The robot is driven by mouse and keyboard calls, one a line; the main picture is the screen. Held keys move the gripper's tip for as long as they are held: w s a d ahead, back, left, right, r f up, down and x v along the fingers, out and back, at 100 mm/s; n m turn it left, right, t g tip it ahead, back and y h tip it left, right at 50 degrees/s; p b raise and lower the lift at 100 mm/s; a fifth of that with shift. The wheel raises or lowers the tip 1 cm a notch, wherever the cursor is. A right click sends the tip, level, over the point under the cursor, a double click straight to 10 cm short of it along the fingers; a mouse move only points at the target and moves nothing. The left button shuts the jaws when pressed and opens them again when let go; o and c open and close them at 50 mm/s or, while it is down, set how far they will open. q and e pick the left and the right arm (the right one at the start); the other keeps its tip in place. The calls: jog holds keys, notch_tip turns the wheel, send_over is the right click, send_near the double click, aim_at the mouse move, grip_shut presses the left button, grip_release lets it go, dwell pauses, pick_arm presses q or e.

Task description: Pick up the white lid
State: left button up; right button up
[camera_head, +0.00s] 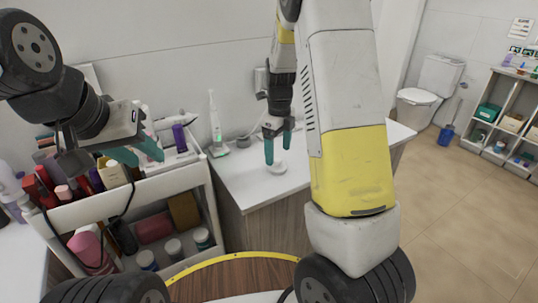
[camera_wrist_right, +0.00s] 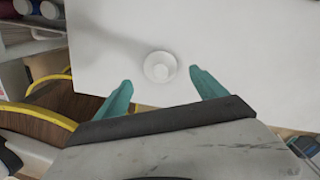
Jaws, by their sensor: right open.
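The white lid (camera_head: 277,168) is a small round disc with a raised centre, lying on the white countertop (camera_head: 240,180). It also shows in the right wrist view (camera_wrist_right: 160,67), just beyond and between the fingertips. My right gripper (camera_head: 278,148) is over the lid with its teal fingers pointing down; in the right wrist view its fingers (camera_wrist_right: 161,80) are spread apart with nothing between them. My left gripper (camera_head: 140,153) is at the left over the cart, with teal fingers; how far apart they are is hard to tell. It is far from the lid.
A white cart (camera_head: 130,192) full of bottles and boxes stands left of the counter. An electric toothbrush (camera_head: 215,125) stands upright on the counter's back left, with a small grey round object (camera_head: 243,142) nearby. The counter around the lid is clear.

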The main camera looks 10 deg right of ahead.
aim_at(277, 159)
notch_tip(277, 159, down, 5)
jog(key=shift+w+a+f, duration=0.1)
jog(key=shift+w+f, duration=0.05)
jog(key=shift+c, duration=0.4)
jog(key=c, duration=1.3)
